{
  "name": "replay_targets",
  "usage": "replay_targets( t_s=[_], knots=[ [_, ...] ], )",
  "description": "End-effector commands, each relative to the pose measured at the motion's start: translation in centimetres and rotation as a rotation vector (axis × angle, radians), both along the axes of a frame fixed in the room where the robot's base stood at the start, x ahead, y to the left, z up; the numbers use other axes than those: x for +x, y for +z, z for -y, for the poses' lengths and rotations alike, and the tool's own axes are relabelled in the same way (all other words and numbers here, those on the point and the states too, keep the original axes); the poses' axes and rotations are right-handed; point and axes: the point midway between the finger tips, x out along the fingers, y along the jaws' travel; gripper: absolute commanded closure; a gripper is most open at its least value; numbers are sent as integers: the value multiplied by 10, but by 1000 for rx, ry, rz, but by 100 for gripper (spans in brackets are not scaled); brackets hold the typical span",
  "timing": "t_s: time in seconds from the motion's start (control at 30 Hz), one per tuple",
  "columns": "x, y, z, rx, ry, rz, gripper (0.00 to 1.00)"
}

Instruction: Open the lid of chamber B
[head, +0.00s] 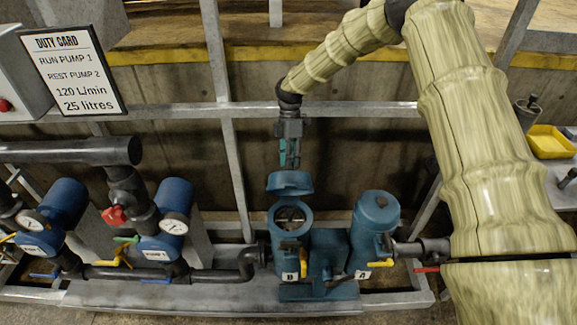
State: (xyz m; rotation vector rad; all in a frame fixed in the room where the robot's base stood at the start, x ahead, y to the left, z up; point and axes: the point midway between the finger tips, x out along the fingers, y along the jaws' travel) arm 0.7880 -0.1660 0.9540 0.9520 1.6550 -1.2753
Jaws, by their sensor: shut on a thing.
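Chamber B (276,220) is a teal upright vessel with a B label on its front, and its mouth is uncovered. Its teal lid (290,184) stands raised and tilted up behind the mouth. My gripper (289,165) points down from above and is shut at the lid's upper edge; the exact grip spot is too small to make out. Chamber A (376,215), to the right, has its domed teal lid on. A yellow lever handle (303,263) is on the front of chamber B.
A grey frame post (228,120) and rail stand left of my gripper. Blue pumps (172,205) with gauges and pipes are at left. Another yellow handle (381,263) is by chamber A. A yellow tray (549,142) is at far right. A duty card (72,70) hangs upper left.

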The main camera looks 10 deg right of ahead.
Motion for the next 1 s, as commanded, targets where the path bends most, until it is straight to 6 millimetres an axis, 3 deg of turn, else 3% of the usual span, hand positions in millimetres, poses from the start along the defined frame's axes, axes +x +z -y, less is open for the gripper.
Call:
replay_targets(
  t_s=[0.77, 0.8, 0.9, 1.0],
  knots=[
    [5, -14, -2, -5, 12, -4, 100],
    [5, -14, -2, -5, 12, -4, 66],
    [4, -14, -1, -6, 11, -6, 49],
    [4, -13, 1, -6, 8, -5, 49]
  ],
)
